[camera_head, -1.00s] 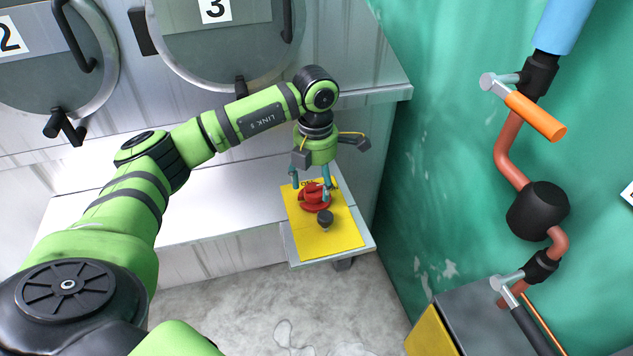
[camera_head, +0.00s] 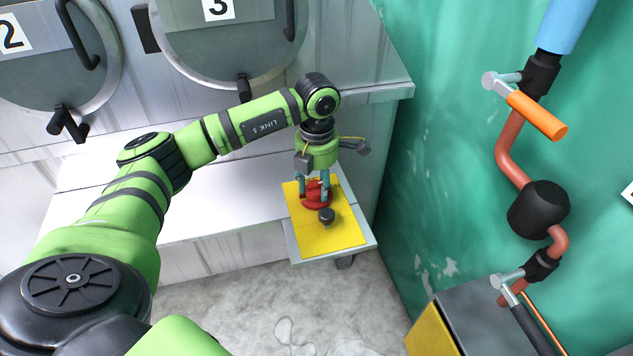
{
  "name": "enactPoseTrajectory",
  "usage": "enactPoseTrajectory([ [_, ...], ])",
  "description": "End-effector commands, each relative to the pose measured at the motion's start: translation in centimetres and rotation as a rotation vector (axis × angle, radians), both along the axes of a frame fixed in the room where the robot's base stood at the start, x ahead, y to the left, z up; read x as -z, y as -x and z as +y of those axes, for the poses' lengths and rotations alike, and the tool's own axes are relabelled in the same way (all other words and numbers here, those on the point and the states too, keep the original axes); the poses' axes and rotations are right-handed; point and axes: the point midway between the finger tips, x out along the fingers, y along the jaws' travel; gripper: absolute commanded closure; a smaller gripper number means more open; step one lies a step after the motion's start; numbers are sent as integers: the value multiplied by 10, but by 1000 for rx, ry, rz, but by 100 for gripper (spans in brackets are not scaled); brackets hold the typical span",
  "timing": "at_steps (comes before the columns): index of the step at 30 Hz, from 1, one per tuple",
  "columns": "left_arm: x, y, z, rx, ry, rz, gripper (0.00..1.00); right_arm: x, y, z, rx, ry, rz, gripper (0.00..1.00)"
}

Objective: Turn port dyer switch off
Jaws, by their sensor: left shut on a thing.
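A red rotary switch (camera_head: 317,200) sits on a yellow panel (camera_head: 335,238) on a small grey shelf at the front of the dyers. My left gripper (camera_head: 315,192) reaches down from above with its blue-green fingers on either side of the red switch, shut on it. The fingers and the gripper body hide part of the switch and the panel's marking behind it. A small black knob (camera_head: 327,215) stands on the panel just in front of the red switch. My right gripper is not in view.
Dyer drum doors marked 2 (camera_head: 12,35) and 3 (camera_head: 218,8) are behind my arm. On the right, a green wall carries a pipe with an orange-handled valve (camera_head: 537,115) and a black-handled one. A grey and yellow box (camera_head: 475,318) stands at lower right.

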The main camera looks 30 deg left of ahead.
Motion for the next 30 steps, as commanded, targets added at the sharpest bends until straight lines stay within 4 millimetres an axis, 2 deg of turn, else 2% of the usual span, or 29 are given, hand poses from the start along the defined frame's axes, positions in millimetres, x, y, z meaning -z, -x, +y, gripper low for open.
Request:
enactPoseTrajectory([
  [8,-1,-3,-2,-141,8,-11,86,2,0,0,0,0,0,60],
  [30,-3,-4,1,-835,12,-14,86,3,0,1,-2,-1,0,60],
])
